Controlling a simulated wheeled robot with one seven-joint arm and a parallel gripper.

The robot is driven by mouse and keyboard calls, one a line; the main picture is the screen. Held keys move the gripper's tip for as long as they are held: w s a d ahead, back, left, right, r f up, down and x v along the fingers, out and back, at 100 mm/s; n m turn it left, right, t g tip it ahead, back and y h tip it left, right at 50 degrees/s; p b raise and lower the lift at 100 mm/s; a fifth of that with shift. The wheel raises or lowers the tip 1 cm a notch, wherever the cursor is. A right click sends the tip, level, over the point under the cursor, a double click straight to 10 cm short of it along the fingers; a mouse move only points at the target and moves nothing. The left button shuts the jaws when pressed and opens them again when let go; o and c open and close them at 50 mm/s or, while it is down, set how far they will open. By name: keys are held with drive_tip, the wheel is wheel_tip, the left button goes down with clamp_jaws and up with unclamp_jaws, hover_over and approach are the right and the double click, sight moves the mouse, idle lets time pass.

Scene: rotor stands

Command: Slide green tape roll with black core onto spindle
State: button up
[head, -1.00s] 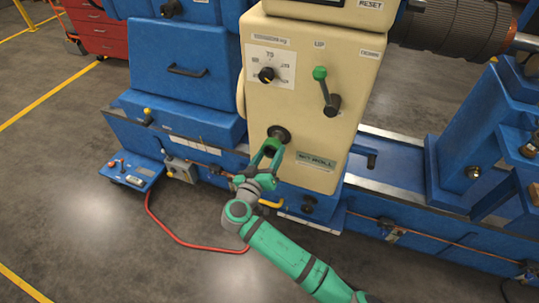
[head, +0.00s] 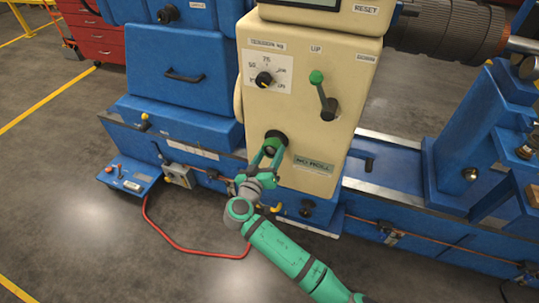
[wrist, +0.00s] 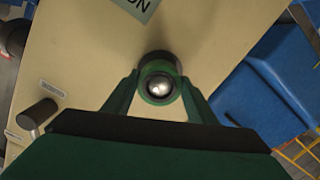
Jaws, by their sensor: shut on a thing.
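My gripper (head: 266,157) is shut on the small green tape roll (wrist: 148,94), one finger on each side of it. In the wrist view, the roll's green edge and dark core surround the spindle's shiny rounded metal tip (wrist: 159,86). The tip shows through the core, so the roll appears to be around the spindle end. How far along the spindle it sits is hard to tell. A black round hub (head: 279,137) stands behind the roll on the cream panel. In the head view the fingers partly hide the roll.
The cream panel (head: 310,120) carries a dial (head: 264,79), a green-knobbed lever (head: 322,95) and a "NO ROLL" plate (head: 314,162). Blue machine housings stand on both sides. A red cable (head: 185,244) lies on the floor below.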

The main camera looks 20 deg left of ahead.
drive_tip(key=shift+w+f, duration=0.1)
drive_tip(key=shift+w, duration=0.95)
idle(0.4)
drive_tip(key=o, duration=1.5)
drive_tip(key=shift+o, duration=0.2)
drive_tip(key=shift+s, duration=0.1)
drive_tip(key=s, duration=0.8)
drive_tip(key=shift+s+r, duration=0.4)
drive_tip(key=shift+a, duration=0.1)
